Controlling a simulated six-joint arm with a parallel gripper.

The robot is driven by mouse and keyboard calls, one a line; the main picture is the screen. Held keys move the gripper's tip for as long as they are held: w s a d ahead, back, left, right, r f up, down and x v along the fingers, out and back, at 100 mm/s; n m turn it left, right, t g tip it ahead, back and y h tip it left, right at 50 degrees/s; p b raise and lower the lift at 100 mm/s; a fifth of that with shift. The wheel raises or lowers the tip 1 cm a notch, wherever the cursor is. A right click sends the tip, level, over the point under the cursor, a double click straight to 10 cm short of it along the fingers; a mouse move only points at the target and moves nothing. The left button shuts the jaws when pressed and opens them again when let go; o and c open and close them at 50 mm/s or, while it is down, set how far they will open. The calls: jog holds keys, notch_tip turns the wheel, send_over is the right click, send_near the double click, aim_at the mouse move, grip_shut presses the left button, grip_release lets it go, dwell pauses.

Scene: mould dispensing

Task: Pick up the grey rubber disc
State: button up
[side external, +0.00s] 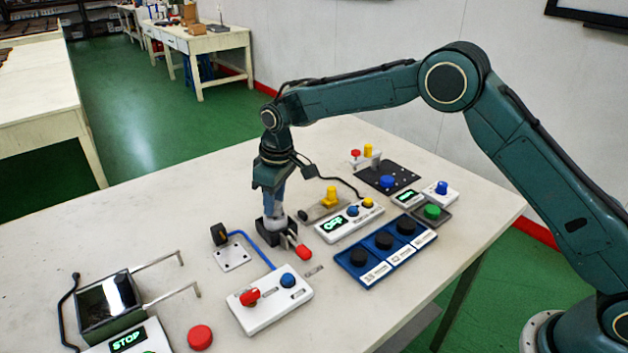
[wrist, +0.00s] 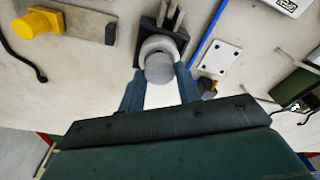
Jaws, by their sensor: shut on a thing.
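The grey rubber disc (wrist: 159,68) shows in the wrist view as a round grey face between my fingertips. My gripper (side external: 275,213) points down and is shut on it. Just beyond the disc is a pale rounded part (wrist: 158,43), seated in a black block (wrist: 147,27). In the side view the black block (side external: 267,248) stands right under my gripper, with a pale piece between them. I cannot tell whether the disc still touches the pale part. The fingers hide much of the disc in the side view.
A red-handled lever (side external: 303,251) sticks out beside the black block. A white box with a red knob (side external: 250,297), a blue tray with black knobs (side external: 380,242) and an OFF panel (side external: 334,224) stand close by. A metal-framed bin (side external: 108,305) is at front left.

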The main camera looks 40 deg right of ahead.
jog(key=shift+r, duration=2.95)
